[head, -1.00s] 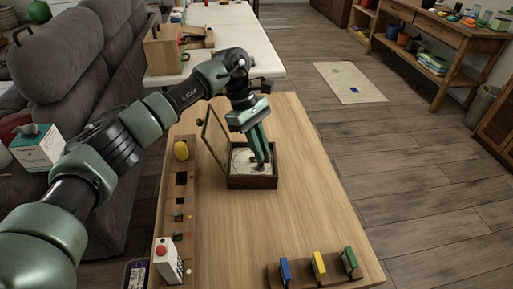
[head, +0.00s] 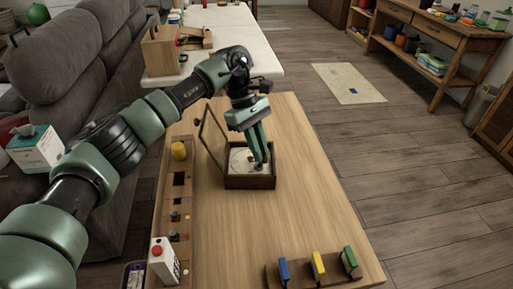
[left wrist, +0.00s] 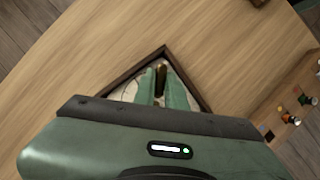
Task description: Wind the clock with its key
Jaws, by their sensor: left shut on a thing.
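The clock (head: 250,181) is a dark wooden box with a pale dial, lying on the wooden table. Its framed lid (head: 212,133) stands open on the left. My left gripper (head: 261,162) points down into the box, with its fingertips at the right part of the dial. In the left wrist view its fingers close around a small dark, brass-tinted piece (left wrist: 160,77), which looks like the key. The fingers hide most of it, so I cannot tell how it sits in the dial. My right gripper is not in view.
A rack of blue, yellow and green pieces (head: 318,268) is at the front. The table's right side is clear.

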